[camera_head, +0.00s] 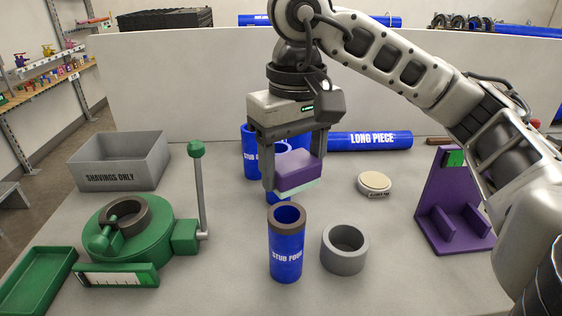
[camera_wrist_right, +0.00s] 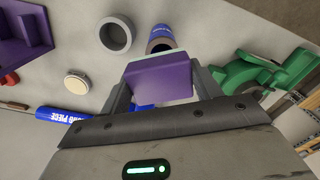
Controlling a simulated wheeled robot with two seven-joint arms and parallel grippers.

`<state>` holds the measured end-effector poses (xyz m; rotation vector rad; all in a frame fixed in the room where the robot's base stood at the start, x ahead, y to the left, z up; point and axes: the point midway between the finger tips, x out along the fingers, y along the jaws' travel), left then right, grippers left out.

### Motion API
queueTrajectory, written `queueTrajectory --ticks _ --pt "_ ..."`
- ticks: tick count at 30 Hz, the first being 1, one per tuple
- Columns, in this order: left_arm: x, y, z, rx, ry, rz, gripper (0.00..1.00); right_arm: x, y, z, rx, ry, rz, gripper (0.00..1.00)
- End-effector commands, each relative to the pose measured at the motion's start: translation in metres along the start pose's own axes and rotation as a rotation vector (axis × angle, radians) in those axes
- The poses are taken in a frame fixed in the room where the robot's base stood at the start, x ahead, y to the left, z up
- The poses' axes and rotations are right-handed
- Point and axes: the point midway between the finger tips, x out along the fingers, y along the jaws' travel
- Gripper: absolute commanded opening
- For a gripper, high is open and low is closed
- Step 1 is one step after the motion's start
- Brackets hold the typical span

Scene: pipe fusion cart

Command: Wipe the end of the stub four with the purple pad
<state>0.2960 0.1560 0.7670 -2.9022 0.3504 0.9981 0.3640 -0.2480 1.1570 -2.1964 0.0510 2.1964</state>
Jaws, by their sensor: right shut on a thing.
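The purple pad (camera_head: 299,170) has a pale underside and sits between the fingers of my right gripper (camera_head: 294,172), which is shut on it. It also shows in the right wrist view (camera_wrist_right: 160,79). Stub four (camera_head: 286,255) is a blue pipe piece standing upright on the table, with a brown-grey band at its open top end. The pad is above and behind the stub in the head view, apart from it. In the right wrist view the stub (camera_wrist_right: 161,36) shows just beyond the pad, partly hidden by it. My left gripper is not in view.
A grey ring (camera_head: 344,249) stands right of stub four. A green clamp device with an upright lever (camera_head: 199,190) is at left, near a grey shavings box (camera_head: 120,160). A purple stand (camera_head: 447,205) is at right.

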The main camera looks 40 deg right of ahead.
Motion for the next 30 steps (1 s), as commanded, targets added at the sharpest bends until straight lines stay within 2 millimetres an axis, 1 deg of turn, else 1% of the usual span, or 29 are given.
queueTrajectory --ticks 3,16,20,30 --pt "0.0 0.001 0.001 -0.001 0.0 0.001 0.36 0.001 0.011 0.006 0.003 0.0 0.001 0.45" --pt "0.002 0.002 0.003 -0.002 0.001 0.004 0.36 0.001 0.048 0.026 0.002 0.0 0.001 0.45" --pt "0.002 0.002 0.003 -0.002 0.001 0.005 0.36 0.0 0.053 0.029 0.0 0.0 0.001 0.45" --pt "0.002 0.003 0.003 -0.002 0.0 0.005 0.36 0.0 0.053 0.029 -0.001 0.0 0.0 0.45"
